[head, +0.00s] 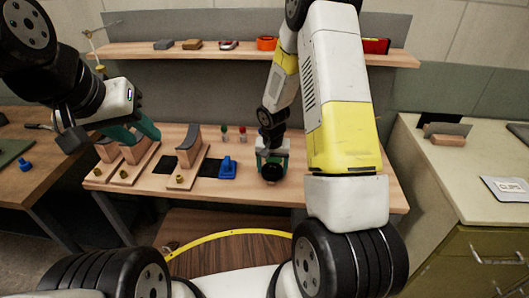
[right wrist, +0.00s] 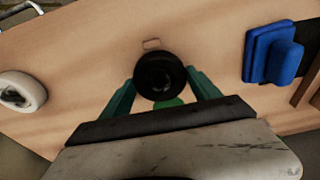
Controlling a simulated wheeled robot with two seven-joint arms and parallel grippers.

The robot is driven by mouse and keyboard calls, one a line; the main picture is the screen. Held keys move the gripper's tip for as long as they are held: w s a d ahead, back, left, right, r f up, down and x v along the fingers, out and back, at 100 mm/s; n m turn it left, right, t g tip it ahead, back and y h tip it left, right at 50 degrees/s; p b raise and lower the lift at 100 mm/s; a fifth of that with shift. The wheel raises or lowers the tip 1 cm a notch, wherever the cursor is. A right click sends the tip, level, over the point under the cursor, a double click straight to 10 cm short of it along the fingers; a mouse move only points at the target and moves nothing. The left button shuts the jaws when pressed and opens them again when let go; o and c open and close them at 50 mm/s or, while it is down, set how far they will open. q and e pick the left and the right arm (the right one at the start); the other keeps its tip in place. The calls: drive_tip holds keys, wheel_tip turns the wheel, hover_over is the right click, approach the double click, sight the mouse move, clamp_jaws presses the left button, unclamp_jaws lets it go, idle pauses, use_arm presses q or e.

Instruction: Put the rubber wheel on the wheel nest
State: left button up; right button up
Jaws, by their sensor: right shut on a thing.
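The rubber wheel (right wrist: 159,75) is a black round thing with a dark hub, seen in the right wrist view between the green fingers. My right gripper (right wrist: 160,88) is shut on it, over the wooden bench. In the head view the right gripper (head: 272,160) is near the middle of the bench, and the dark wheel (head: 272,172) shows between its fingers. Whether the wheel touches the bench is unclear. I cannot make out for certain which thing is the wheel nest. My left gripper (head: 135,132) has its green fingers apart and empty, above the left of the bench.
A blue block (head: 228,168) sits left of the right gripper; it also shows in the right wrist view (right wrist: 272,53). A white ring-shaped thing (right wrist: 22,92) lies on the other side. Wooden stands (head: 187,160) occupy the bench's left. A shelf (head: 220,50) runs behind.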

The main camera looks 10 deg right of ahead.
drive_tip(key=o, duration=1.6)
drive_tip(key=shift+f, duration=0.1)
drive_tip(key=shift+o, duration=0.2)
wheel_tip(320, 180, up, 12)
drive_tip(key=s, duration=0.2)
wheel_tip(320, 180, up, 9)
drive_tip(key=t, duration=0.1)
hover_over(272, 172)
drive_tip(key=s, duration=0.4)
drive_tip(key=s+a+r+n+t+y, duration=0.1)
drive_tip(key=s+r+n, duration=0.1)
drive_tip(key=s+r, duration=0.5)
drive_tip(key=s+r+n+t+y, duration=0.1)
drive_tip(key=s+r+t, duration=0.1)
drive_tip(key=s+r, duration=0.5)
drive_tip(key=s, duration=0.4)
drive_tip(key=shift+s+a+n+y, duration=0.25)
drive_tip(key=shift+a+n+y, duration=0.05)
drive_tip(key=shift+a+n, duration=0.1)
